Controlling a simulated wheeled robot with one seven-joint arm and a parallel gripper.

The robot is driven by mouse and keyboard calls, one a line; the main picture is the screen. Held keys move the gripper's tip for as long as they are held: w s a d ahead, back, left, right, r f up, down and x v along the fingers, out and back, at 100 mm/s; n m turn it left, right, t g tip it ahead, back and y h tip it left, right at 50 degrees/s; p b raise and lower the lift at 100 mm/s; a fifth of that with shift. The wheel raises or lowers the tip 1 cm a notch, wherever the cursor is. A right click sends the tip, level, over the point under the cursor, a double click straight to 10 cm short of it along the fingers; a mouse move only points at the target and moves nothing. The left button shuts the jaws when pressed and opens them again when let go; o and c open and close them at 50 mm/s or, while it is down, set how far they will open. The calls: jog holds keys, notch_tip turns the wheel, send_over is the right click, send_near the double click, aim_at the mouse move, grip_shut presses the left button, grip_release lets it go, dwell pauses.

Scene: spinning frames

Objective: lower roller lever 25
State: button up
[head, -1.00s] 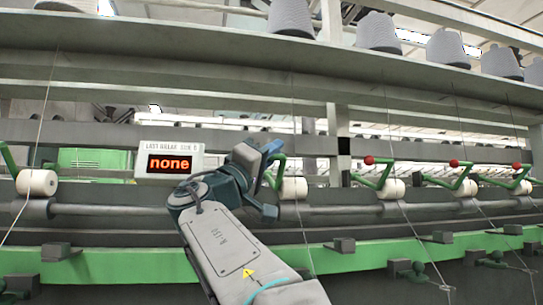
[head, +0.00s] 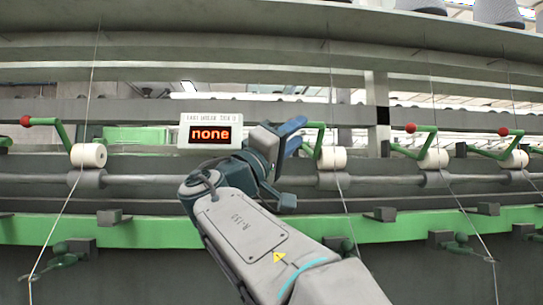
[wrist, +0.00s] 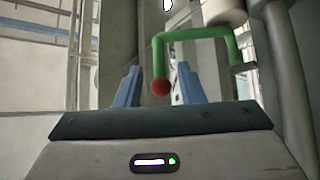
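The lever (head: 318,138) beside my gripper is a bent green bar above a white roller (head: 333,158). In the wrist view the green lever (wrist: 186,38) shows with its red ball knob (wrist: 161,87). My gripper (head: 290,137) has blue fingers and is just left of this lever in the head view, where they hide the knob. In the wrist view my gripper (wrist: 158,84) is open, and the knob appears between the two fingers. I cannot tell whether it touches them. No lever number is readable, so I cannot tell which is 25.
Similar levers with red knobs stand at the left (head: 42,124) and at the right (head: 424,140) and far right (head: 505,142). A display (head: 209,132) reads "none". A green rail (head: 150,232) runs below the rollers. Threads hang across the frame.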

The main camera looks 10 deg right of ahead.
jog(key=v, duration=0.8)
dwell(1.4)
